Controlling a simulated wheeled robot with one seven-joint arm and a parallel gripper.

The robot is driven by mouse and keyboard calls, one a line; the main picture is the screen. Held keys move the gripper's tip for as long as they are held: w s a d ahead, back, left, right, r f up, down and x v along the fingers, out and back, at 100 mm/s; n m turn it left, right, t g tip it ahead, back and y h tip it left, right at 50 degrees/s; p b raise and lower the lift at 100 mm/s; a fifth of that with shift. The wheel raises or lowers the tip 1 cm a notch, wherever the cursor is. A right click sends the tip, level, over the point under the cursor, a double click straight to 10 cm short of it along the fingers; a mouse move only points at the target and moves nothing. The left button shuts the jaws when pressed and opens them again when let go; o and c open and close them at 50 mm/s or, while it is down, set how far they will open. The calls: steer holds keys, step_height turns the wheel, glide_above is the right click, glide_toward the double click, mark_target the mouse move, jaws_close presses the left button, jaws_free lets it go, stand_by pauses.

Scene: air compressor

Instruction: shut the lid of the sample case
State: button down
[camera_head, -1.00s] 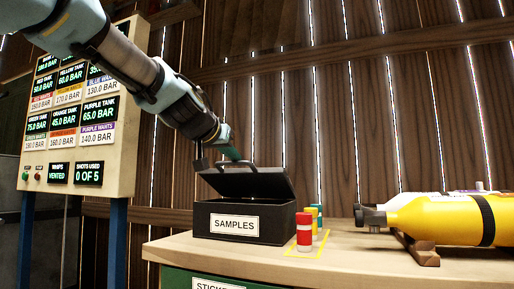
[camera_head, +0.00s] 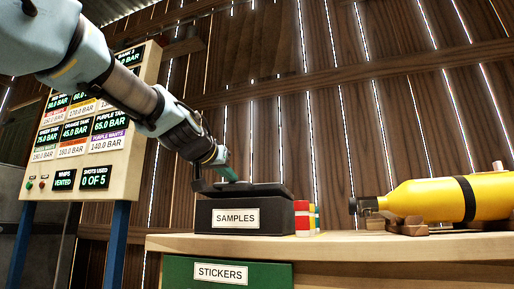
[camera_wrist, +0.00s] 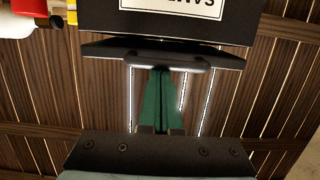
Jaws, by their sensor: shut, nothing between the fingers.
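The black sample case (camera_head: 275,218) with a white SAMPLES label stands on the wooden bench. Its dark lid (camera_head: 268,189) lies low over the box, close to level; I cannot tell whether a small gap is left. In the wrist view the case (camera_wrist: 100,20) is upside down at the top, with the lid (camera_wrist: 220,59) and its handle below it. My gripper (camera_head: 230,176) is shut and empty, its green fingers pointing down at the lid. In the wrist view the fingertips (camera_wrist: 162,72) meet the handle edge and seem to touch it.
Red, yellow and green small cylinders (camera_head: 303,218) stand right beside the case. A yellow tank (camera_head: 425,200) lies on wooden blocks farther right. A display board (camera_head: 95,125) stands at left. A green STICKERS drawer (camera_head: 180,275) is under the bench (camera_head: 350,243).

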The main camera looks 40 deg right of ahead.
mark_target(228, 190)
steer(key=shift+s+a+f+b, duration=0.1)
steer(key=shift+a+f+b, duration=0.1)
steer(key=shift+f+b, duration=1.3)
steer(key=shift+f, duration=0.4)
step_height(228, 190, up, 5)
steer(key=p, duration=0.5)
steer(key=s+a+f+b, duration=0.1)
steer(key=s+a, duration=0.3)
steer(key=a, duration=0.4)
steer(key=shift+s, duration=0.25)
steer(key=shift+w+f, duration=0.1)
steer(key=shift+f, duration=0.1)
